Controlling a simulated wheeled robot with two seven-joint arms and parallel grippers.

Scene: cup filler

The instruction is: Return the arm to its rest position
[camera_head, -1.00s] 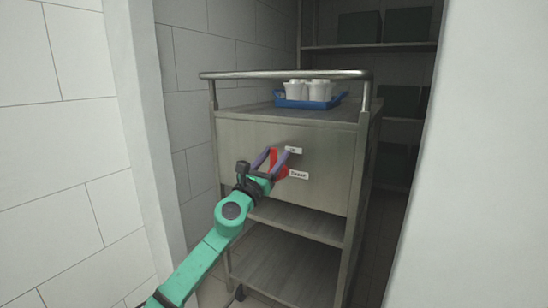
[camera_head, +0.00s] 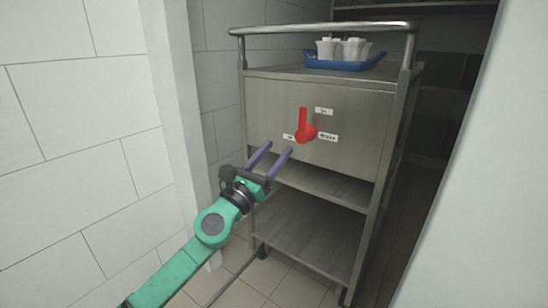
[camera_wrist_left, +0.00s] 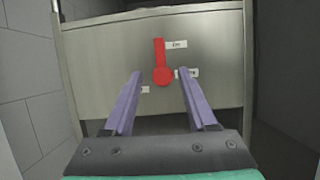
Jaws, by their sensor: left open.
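My left gripper (camera_head: 271,160) is open and empty, its two purple fingers spread apart. It is below and left of a red lever (camera_head: 306,127) on the front panel of a steel cart (camera_head: 350,105), and apart from the lever. The lever's handle points up, toward the upper label. In the left wrist view the red lever (camera_wrist_left: 162,65) shows ahead, between and beyond the open fingers (camera_wrist_left: 158,100). My green left arm reaches in from the lower left. My right gripper is in neither view.
A blue tray (camera_head: 342,66) with several white cups (camera_head: 345,48) sits on the cart top behind a metal rail (camera_head: 322,29). Small white labels surround the lever. The cart has open lower shelves (camera_head: 305,238). White walls flank the opening left and right.

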